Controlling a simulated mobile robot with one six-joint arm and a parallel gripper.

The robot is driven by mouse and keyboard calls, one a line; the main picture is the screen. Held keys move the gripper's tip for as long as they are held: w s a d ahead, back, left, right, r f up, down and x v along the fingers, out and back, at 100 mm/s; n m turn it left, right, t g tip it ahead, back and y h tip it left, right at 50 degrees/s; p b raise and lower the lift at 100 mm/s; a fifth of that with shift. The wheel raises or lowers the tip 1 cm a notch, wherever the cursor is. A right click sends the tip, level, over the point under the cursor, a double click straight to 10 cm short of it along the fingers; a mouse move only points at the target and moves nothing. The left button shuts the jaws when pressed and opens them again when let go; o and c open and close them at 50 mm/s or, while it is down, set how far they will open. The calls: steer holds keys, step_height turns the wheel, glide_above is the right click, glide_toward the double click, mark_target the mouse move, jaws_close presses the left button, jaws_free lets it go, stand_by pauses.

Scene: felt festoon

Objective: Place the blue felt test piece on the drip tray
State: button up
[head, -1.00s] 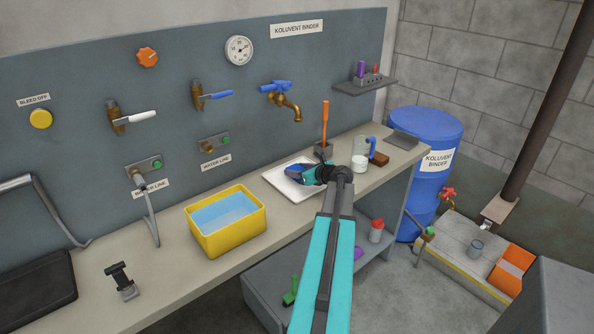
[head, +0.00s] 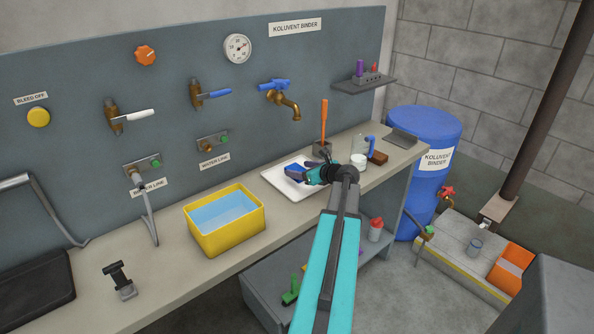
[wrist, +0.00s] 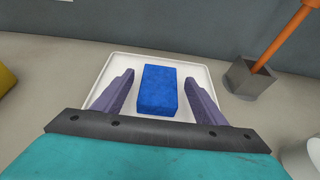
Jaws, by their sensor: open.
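The blue felt test piece (wrist: 158,90) is a blue block lying on the white drip tray (wrist: 100,72) in the wrist view. In the head view the blue piece (head: 293,170) shows just left of my gripper, on the tray (head: 281,184) on the bench. My gripper (wrist: 157,78) is open, with one purple finger on each side of the block and a gap between each finger and the block. In the head view my gripper (head: 306,173) is low over the tray and hides part of it.
A yellow tub of blue liquid (head: 228,238) stands left of the tray. A grey holder with an orange-handled tool (head: 323,130) stands behind it. A clear jug (head: 359,158) is to the right. The bench front edge runs below the arm.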

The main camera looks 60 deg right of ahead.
steer(key=b+v, duration=0.1)
steer(key=v, duration=0.8)
stand_by(0.8)
